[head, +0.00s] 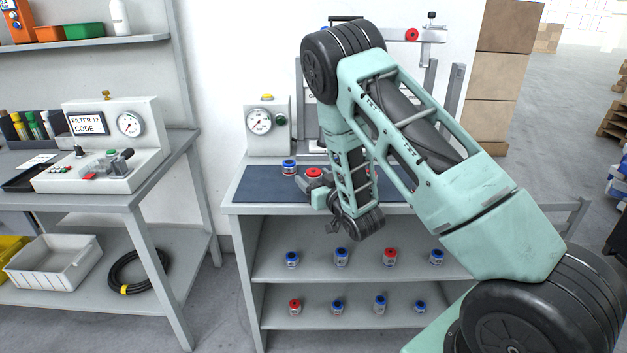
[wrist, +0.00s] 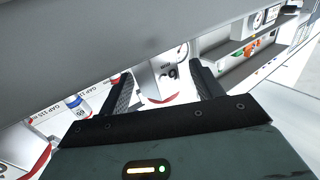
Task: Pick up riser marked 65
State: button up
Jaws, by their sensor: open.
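In the wrist view my gripper (wrist: 165,85) is open, its two dark fingers apart. A white riser with red trim (wrist: 160,82) shows between and beyond the fingers. Its large dark number is tilted and partly cut off, so I cannot read it surely as 65. In the head view my gripper (head: 321,190) is low at the bench top, close to a red-topped riser (head: 314,173); my arm hides part of this spot. A blue-topped riser (head: 289,167) stands just left of it. I cannot tell whether the fingers touch any riser.
Several red- and blue-topped risers stand on the bench's upper shelf (head: 317,272) and lower shelf (head: 358,321). A gauge box (head: 267,127) stands behind the bench mat (head: 258,184). In the wrist view a grey slab (wrist: 90,50) crosses closely above the fingers. Other risers lie left.

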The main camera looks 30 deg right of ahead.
jog(key=shift+w+d, duration=0.1)
jog(key=shift+w, duration=1.1)
jog(key=c, duration=1.2)
jog(key=shift+c, duration=0.2)
